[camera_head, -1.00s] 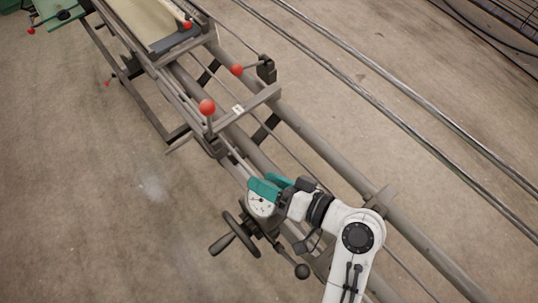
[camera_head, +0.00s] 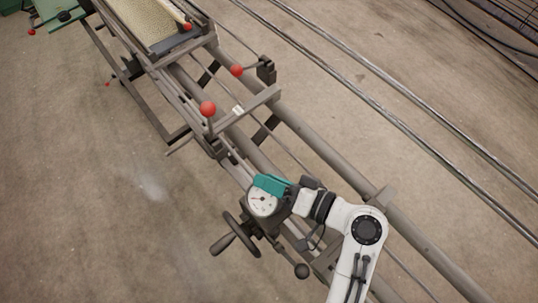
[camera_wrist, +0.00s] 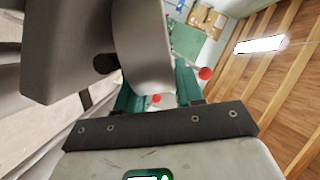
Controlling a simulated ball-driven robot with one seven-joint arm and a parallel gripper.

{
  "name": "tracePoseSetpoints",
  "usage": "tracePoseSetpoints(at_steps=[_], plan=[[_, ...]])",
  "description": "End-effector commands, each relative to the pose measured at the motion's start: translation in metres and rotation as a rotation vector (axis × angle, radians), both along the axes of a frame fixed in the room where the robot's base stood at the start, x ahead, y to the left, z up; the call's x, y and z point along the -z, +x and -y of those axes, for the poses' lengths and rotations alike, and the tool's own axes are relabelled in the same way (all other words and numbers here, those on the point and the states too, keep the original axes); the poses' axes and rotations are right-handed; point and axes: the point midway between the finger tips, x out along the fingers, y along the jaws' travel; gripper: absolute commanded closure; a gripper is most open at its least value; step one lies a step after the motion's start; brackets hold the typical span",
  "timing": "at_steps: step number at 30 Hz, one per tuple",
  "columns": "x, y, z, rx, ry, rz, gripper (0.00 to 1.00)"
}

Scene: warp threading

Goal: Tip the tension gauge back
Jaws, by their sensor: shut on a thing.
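The tension gauge (camera_head: 262,203) has a round white dial with a dark rim and a small red mark. It sits on the loom frame above a dark handwheel, its dial facing up toward the head camera. My gripper (camera_head: 270,185), with teal fingers, is shut on the gauge at its upper edge. In the wrist view, the gauge's grey housing (camera_wrist: 142,50) rises between the teal fingers of my gripper (camera_wrist: 160,92). The dial is hidden from the wrist view.
The handwheel (camera_head: 236,233) and a black ball-ended lever (camera_head: 301,271) are close below the gauge. A red-knobbed lever (camera_head: 208,109) stands farther up the frame. A thick grey tube (camera_head: 330,150) runs behind my gripper. The floor at left is clear.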

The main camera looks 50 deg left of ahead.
Motion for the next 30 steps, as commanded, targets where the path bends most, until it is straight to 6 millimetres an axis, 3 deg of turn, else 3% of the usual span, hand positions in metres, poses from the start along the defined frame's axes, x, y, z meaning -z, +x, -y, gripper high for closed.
tracePoseSetpoints(at_steps=[12,13,18,26,30], plan=[[0.001,0.004,0.0,0.004,0.0,-0.063,0.94],[0.001,0.004,0.0,0.004,0.0,-0.063,0.6],[0.001,0.004,0.0,0.003,0.0,-0.063,0.44],[0.001,0.004,0.001,0.002,0.0,-0.063,0.43],[0.0,0.008,0.01,0.005,0.001,-0.062,0.43]])
